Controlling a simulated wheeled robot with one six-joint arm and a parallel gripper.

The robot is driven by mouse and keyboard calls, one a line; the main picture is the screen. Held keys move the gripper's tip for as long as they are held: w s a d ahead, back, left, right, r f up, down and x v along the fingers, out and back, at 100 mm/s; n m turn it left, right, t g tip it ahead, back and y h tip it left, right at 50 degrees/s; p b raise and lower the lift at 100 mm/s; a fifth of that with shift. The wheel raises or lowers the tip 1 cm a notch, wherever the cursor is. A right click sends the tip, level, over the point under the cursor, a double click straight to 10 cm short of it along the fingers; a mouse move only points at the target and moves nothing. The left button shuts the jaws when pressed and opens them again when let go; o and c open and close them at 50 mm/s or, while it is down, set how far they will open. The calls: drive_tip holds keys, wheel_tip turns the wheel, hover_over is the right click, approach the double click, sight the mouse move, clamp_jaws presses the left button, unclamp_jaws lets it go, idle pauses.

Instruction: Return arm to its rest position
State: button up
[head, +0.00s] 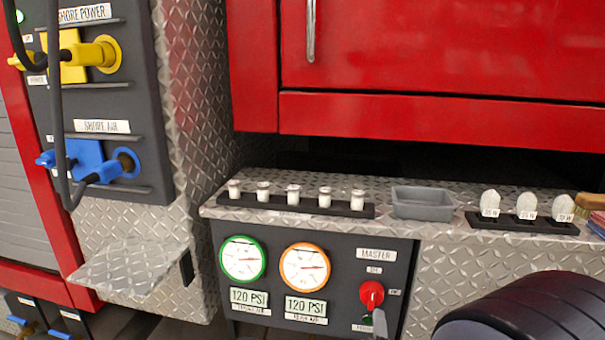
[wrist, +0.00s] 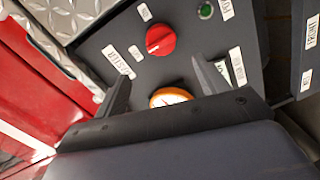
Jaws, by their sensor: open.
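My gripper (wrist: 159,70) shows in the wrist view with its two dark fingers spread and nothing between them. The red master knob (wrist: 161,40) on the dark panel appears just beyond the fingertips, apart from them as far as I can tell. In the head view the red knob (head: 371,293) sits under the MASTER label. A grey tip just below it looks like one of my fingers. The rest of my gripper is hidden or out of frame there, and my dark rounded arm link fills the lower right corner.
A diamond-plate ledge (head: 232,213) above the panel holds a rack of several white-topped pieces, a grey bin (head: 422,204) and a tag rack (head: 520,224). Two gauges (head: 242,259) are left of the knob. A red cabinet (head: 440,60) overhangs the ledge. Yellow and blue connectors (head: 90,160) protrude at left.

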sight(373, 301)
drive_tip(key=b+x, duration=0.2)
drive_tip(key=x, duration=0.9)
drive_tip(key=shift+w+f, duration=0.2)
drive_tip(key=shift+s+a+r+m+b, duration=0.1)
drive_tip(key=shift+s+m+b, duration=0.15)
drive_tip(key=shift+m+b, duration=0.4)
drive_tip(key=m+y+b, duration=0.1)
drive_tip(key=m+b, duration=0.2)
drive_tip(key=m, duration=0.3)
drive_tip(key=shift+m, duration=0.25)
drive_tip(key=m, duration=0.2)
drive_tip(key=m+b, duration=0.1)
drive_tip(key=m, duration=0.1)
drive_tip(key=shift+d+t, duration=0.25)
drive_tip(key=shift+t, duration=0.05)
drive_tip(key=m, duration=0.5)
drive_tip(key=shift+d, duration=0.1)
drive_tip(key=shift+s+r, duration=0.1)
drive_tip(key=shift+s, duration=0.2)
drive_tip(key=shift+s+p, duration=0.35)
drive_tip(key=shift+s, duration=0.85)
